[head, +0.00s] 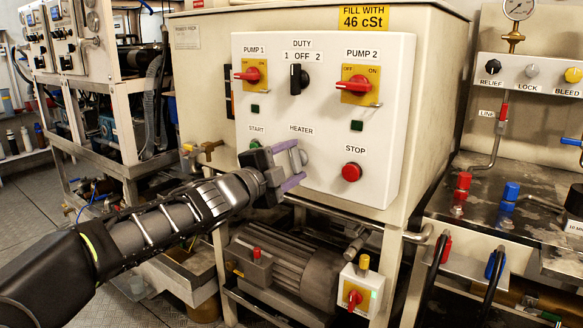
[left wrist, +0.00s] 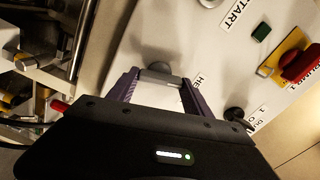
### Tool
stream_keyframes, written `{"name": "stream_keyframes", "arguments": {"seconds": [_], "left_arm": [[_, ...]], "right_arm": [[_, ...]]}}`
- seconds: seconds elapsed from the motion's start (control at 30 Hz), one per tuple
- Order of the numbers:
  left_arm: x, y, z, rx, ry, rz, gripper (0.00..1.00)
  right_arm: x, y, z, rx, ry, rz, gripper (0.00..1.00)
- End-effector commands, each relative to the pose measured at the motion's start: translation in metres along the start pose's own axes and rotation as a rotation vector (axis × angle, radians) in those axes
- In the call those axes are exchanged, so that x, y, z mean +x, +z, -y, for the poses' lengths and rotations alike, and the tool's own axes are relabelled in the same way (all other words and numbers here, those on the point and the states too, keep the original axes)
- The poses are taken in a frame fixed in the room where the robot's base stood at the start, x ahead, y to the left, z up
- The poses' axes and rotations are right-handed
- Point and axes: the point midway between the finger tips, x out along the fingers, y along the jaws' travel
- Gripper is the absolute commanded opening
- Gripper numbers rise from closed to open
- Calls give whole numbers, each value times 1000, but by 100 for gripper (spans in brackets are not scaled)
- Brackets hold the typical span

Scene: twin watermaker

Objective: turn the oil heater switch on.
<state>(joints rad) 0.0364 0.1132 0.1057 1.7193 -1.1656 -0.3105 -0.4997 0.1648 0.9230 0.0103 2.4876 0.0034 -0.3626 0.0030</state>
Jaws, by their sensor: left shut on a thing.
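The heater switch (head: 302,157) is a grey knob on the white control panel (head: 395,120), under the HEATER label (head: 301,129). My left gripper (head: 291,165), with purple fingers, reaches up to it and is shut on it. In the left wrist view the two fingers (left wrist: 161,85) stand on either side of the grey switch (left wrist: 158,69). The fingers and gripper body hide part of the switch, so its exact setting cannot be told. My right gripper is not in view.
The green START button (head: 255,143) is close left of my gripper; the red STOP button (head: 351,172) is right. The PUMP 1 (head: 250,74), DUTY (head: 298,80) and PUMP 2 (head: 357,86) switches are above. A motor (head: 285,262) sits below the panel.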

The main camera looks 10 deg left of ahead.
Motion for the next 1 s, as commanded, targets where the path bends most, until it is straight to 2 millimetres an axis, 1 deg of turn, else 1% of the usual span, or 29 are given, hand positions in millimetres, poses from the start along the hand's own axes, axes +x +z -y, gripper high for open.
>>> {"name": "stream_keyframes", "arguments": {"seconds": [0.03,0.2,0.4,0.63,1.0], "left_arm": [[0,0,-3,39,1,0,18],[0,0,-3,168,1,0,18],[0,0,-3,267,2,0,18],[0,0,-3,314,3,0,18],[0,0,-3,320,3,0,18]], "right_arm": [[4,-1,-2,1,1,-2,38],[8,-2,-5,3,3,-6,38],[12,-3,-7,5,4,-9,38],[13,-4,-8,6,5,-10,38],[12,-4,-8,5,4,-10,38]]}}
